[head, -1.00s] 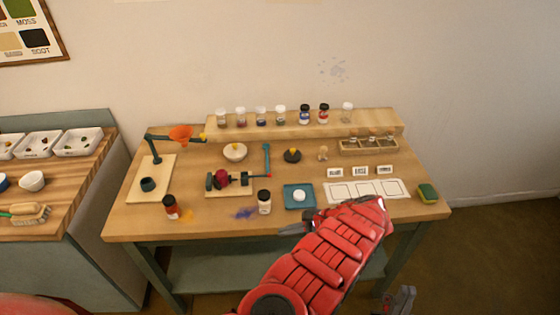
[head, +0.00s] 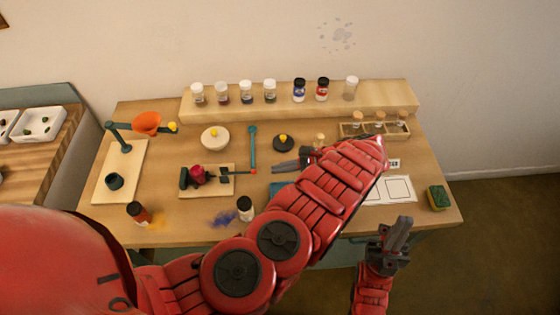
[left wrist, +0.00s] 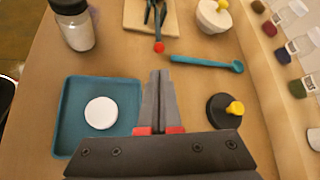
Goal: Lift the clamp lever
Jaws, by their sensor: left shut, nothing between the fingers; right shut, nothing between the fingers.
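The clamp (head: 190,178) stands on a small wooden board with a dark red lump in it. Its thin dark lever (head: 235,172) reaches right and ends in a red ball. The red ball (left wrist: 158,47) also shows in the left wrist view, just beyond my fingertips. My left gripper (head: 276,167) is shut and empty, pointing left, a short way right of the ball. In the left wrist view its fingers (left wrist: 160,76) are together and apart from the ball. My right gripper (head: 402,225) is shut and empty, in front of the table's right part.
A teal spoon-like tool (head: 252,148) lies just behind the ball. A black lidded pot (head: 284,145) and a white bowl (head: 215,139) stand behind. A teal tray (left wrist: 66,135) with a white disc lies beside my left gripper. A white-filled jar (head: 245,208) stands in front of the clamp.

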